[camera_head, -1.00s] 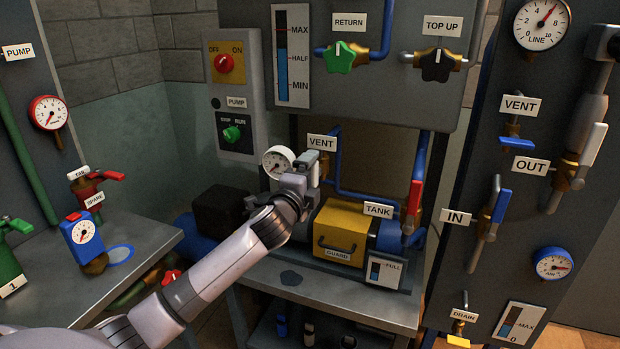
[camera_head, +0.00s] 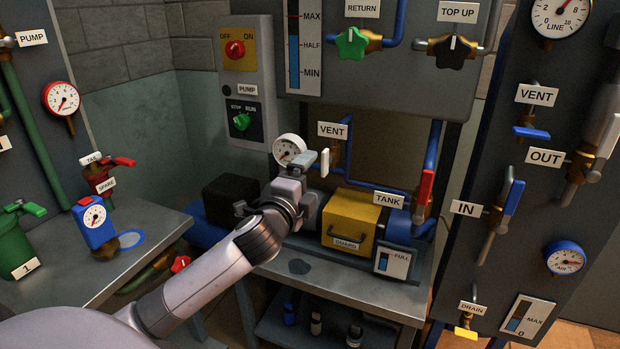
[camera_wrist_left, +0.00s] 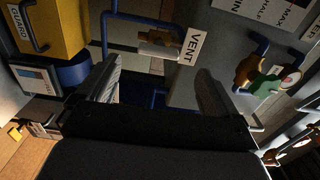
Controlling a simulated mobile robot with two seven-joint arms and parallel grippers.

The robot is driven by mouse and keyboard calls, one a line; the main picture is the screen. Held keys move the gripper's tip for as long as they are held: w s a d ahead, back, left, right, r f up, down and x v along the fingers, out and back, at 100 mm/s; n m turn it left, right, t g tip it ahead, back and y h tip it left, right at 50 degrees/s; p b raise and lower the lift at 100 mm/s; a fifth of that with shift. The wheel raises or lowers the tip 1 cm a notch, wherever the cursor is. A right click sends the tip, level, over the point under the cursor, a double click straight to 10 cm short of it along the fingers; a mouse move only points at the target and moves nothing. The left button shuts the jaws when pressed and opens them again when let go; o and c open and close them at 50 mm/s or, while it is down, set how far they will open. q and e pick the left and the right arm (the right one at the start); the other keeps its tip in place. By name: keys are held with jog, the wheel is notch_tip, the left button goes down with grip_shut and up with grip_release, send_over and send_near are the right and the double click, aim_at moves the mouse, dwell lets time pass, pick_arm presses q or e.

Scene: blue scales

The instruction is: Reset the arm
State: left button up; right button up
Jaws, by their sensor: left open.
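My left arm comes in from the lower left in the head view. Its gripper (camera_head: 311,170) is in front of the pump bench, just below and left of the VENT label (camera_head: 333,130). In the left wrist view the two fingers of the left gripper (camera_wrist_left: 158,88) stand wide apart with nothing between them. The brass vent valve (camera_wrist_left: 160,40) lies beyond the fingertips, apart from them in that view. In the head view the gripper partly overlaps the vent valve area, including a white lever (camera_head: 324,163). My right gripper does not show.
The valve panel (camera_head: 455,270) stands at right, the left table (camera_head: 75,275) at left.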

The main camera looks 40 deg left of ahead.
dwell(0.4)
pick_arm(q)
jog(key=s+d+f+n+g+h, duration=0.2)
jog(key=s+d+f, duration=0.2)
jog(key=f, duration=0.6)
jog(key=s+d+f+n+g+h, duration=0.25)
jog(key=s+d+f, duration=0.25)
jog(key=f, duration=0.4)
jog(key=s+d+f+n+g+h, duration=0.1)
jog(key=s+d+f+n, duration=0.3)
jog(key=s+f, duration=0.2)
jog(key=s+d+f+n+g+h, duration=0.1)
jog(key=s+d+f+n, duration=0.3)
jog(key=s, duration=0.6)
jog(key=shift+d+f+p, duration=0.2)
jog(key=shift+f+p, duration=0.1)
jog(key=shift+f, duration=0.6)
